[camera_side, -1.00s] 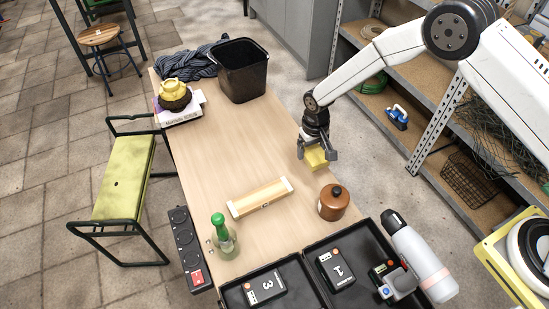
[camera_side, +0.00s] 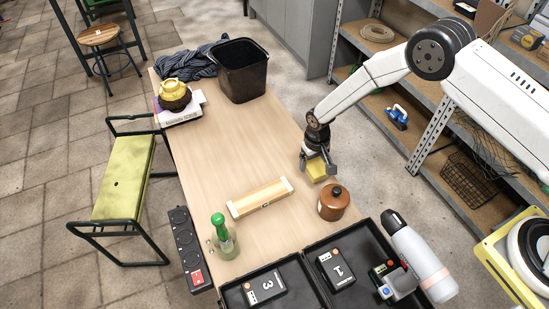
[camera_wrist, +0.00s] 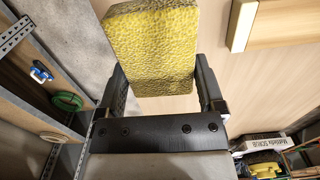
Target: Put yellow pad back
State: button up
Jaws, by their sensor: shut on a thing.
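The yellow pad (camera_side: 317,168) is a small yellow block. My gripper (camera_side: 318,170) is shut on it, near the right edge of the table, just beyond the brown pot. In the wrist view the pad (camera_wrist: 152,45) shows a mottled yellow face between the two dark fingers of my gripper (camera_wrist: 155,85). The side view does not clearly show whether the pad touches the table.
A brown lidded pot (camera_side: 333,203) stands close to the pad. A pale wooden box (camera_side: 260,198) lies mid-table. A green-capped bottle (camera_side: 222,237), black cases (camera_side: 290,270), a black bin (camera_side: 240,70) and stacked books (camera_side: 181,110) are around. The table's far middle is clear.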

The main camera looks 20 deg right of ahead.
aim_at(312, 169)
jog(key=shift+f, duration=0.1)
jog(key=shift+f, duration=1.95)
jog(key=shift+f, duration=0.15)
jog(key=o, duration=0.8)
notch_tip(312, 169, up, 12)
jog(key=shift+r, duration=0.25)
